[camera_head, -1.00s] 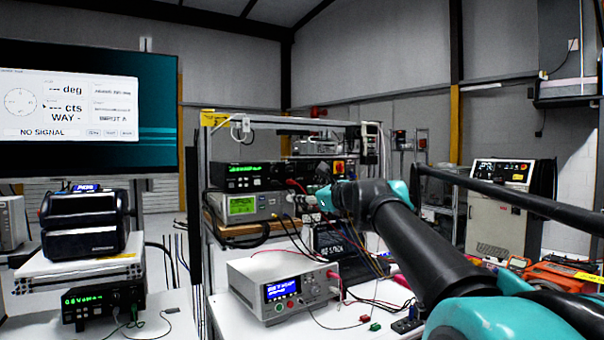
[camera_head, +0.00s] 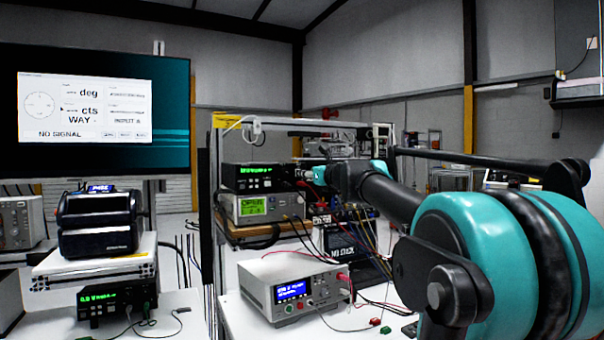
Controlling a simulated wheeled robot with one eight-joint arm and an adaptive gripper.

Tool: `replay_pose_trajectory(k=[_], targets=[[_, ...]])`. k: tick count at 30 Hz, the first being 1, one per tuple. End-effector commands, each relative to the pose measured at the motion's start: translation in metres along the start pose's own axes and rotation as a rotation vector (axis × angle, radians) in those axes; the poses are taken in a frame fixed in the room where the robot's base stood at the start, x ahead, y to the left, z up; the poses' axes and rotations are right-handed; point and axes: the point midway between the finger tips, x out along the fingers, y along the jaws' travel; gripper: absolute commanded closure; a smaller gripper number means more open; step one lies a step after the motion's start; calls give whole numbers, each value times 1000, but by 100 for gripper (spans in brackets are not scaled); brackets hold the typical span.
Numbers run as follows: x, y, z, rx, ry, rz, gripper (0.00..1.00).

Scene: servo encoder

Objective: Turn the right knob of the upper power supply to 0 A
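A black power supply with a green lit display (camera_head: 255,176) sits on the upper level of the rack, on top of a light grey instrument with a green screen (camera_head: 257,207). Its right end is close to my gripper, and I cannot make out its right knob or the knob's setting. My gripper (camera_head: 312,175) is small and partly hidden by my own arm, at the right of this power supply. I cannot tell whether it touches anything or whether its fingers are open. A similar black power supply with a green display (camera_head: 118,299) stands lower, at the left.
A white bench instrument with a blue screen (camera_head: 292,288) stands on the front bench, with several cables (camera_head: 350,268) around it. A black printer-like device (camera_head: 98,222) stands at left below a large monitor reading NO SIGNAL (camera_head: 95,107). My arm fills the right side.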

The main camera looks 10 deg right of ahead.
Motion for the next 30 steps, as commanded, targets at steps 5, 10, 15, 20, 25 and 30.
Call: replay_pose_trajectory(k=[5, 10, 15, 20, 25, 30], targets=[[28, 0, 0, 0, 0, 1, 58], [43, 1, 0, 0, 0, 1, 58], [47, 0, 0, -1, 0, 1, 58], [47, 0, 0, -1, 0, 1, 58], [47, 0, 0, -1, 0, 1, 74], [47, 0, 0, -1, 0, 1, 95]])
